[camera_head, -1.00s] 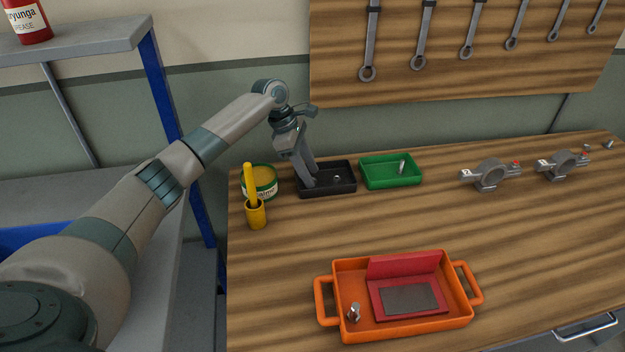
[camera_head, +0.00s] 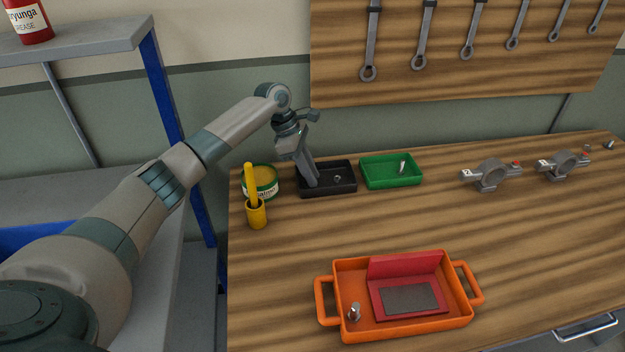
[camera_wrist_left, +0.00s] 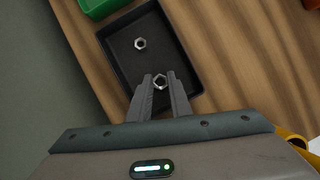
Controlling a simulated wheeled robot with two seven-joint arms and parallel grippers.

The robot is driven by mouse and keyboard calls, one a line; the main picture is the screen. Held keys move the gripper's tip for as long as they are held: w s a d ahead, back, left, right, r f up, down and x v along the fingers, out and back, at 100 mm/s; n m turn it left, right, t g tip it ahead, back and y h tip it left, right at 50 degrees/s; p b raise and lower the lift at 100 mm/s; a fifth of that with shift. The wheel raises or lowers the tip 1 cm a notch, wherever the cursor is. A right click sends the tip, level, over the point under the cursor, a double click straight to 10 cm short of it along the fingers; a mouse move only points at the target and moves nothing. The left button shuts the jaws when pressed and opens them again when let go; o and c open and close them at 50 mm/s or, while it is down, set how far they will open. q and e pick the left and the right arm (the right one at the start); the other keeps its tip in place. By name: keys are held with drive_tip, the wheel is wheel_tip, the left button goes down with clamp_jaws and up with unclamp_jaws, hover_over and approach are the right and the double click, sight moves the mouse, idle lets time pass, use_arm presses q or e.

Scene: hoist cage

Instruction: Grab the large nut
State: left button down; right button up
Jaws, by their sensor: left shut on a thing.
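My left gripper (camera_head: 312,183) reaches down into the black tray (camera_head: 341,191) at the back left of the bench. In the left wrist view its two fingers (camera_wrist_left: 161,86) are shut on a steel hex nut (camera_wrist_left: 160,82), which looks slightly larger than the other one and is taken as the large nut. A second hex nut (camera_wrist_left: 140,44) lies loose on the floor of the black tray, apart from the fingers; it also shows in the head view (camera_head: 337,179). The held nut is hidden in the head view. My right gripper is not in view.
A green tray (camera_head: 376,185) with a bolt stands right of the black tray. A green-labelled tin (camera_head: 262,187) and a yellow holder (camera_head: 257,215) stand on its left. An orange tray (camera_head: 345,271) is at the front. The bench middle is clear.

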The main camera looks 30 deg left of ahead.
use_arm(q)
drive_tip(key=shift+r, duration=0.15)
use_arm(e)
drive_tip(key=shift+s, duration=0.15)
